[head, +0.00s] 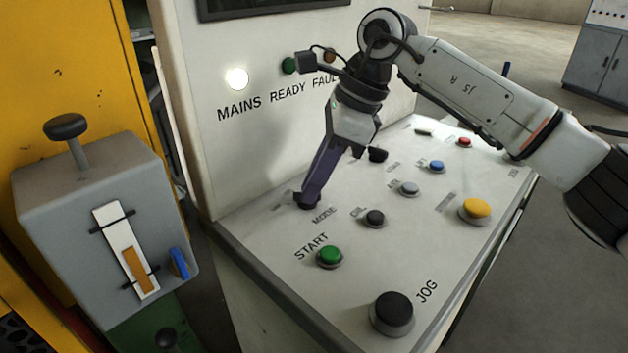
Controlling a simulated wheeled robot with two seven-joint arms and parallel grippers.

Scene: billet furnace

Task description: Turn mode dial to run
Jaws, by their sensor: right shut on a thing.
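The mode dial is a small dark knob (309,204) at the far left of the sloped white console panel (440,265), just behind the printed word MODE. My right gripper (308,196) reaches down from above with its purple fingers closed on the dial. The fingers hide most of the dial, so its pointer direction cannot be read. My left gripper is out of view.
The panel carries a green START button (329,256), a large black JOG button (391,313), a yellow button (474,210) and several smaller ones. A lit white MAINS lamp (237,78) is on the upright face. A grey lever box (100,220) stands at left.

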